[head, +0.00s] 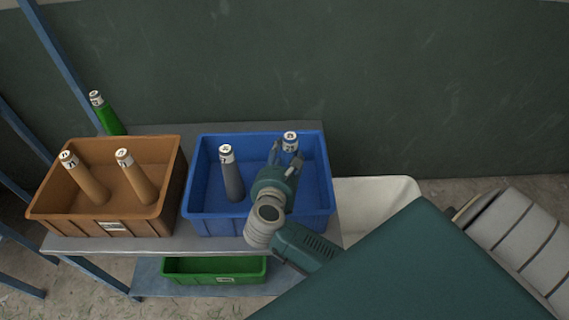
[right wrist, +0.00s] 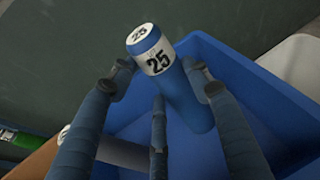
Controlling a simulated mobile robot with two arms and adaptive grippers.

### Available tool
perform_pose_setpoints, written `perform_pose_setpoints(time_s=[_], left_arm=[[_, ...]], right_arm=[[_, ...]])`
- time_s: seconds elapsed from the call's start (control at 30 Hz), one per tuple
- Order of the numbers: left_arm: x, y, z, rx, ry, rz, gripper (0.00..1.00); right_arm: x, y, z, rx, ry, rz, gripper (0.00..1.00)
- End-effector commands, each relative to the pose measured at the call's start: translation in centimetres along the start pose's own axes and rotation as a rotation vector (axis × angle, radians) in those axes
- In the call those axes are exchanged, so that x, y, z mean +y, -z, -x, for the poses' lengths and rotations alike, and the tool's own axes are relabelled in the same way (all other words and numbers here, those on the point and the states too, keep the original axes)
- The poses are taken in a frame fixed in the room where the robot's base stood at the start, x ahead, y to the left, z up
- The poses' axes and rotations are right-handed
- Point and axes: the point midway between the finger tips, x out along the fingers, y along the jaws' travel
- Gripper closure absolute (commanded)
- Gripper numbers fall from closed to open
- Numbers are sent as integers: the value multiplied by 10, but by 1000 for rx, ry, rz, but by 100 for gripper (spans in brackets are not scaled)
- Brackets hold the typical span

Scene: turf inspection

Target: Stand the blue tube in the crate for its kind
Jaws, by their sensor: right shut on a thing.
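The blue tube (head: 290,147) has a white label and is at the back right of the blue crate (head: 210,217). In the right wrist view the blue tube (right wrist: 185,95) shows the number 25 and leans, its lower part inside the blue crate (right wrist: 265,95). My right gripper (head: 284,158) is shut on the tube, fingers on either side of it. I cannot tell whether the tube's foot touches the crate floor. A grey tube (head: 232,175) stands tilted in the left part of the same crate. My left gripper is out of view.
A brown crate (head: 63,220) with two brown tubes stands to the left on the same shelf (head: 185,243). A green tube (head: 109,118) stands behind it. A green crate (head: 190,275) is on the lower shelf. A pale bin (head: 375,200) is at the right.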

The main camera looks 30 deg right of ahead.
Motion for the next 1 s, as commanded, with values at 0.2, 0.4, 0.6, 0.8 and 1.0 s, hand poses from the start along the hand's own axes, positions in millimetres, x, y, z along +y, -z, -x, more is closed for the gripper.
perform_pose_setpoints(time_s=[0.2, 0.4, 0.6, 0.8, 1.0], left_arm=[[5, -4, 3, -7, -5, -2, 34], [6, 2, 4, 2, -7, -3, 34], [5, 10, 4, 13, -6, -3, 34], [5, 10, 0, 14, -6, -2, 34], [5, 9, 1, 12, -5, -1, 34]], right_arm=[[-1, 20, -7, -2, 0, 5, 86], [-2, 40, -13, -2, 0, 1, 86], [-2, 41, -13, -2, -1, -1, 86], [-2, 44, -14, -1, 0, -1, 46], [-2, 43, -14, -1, 0, -1, 33]])
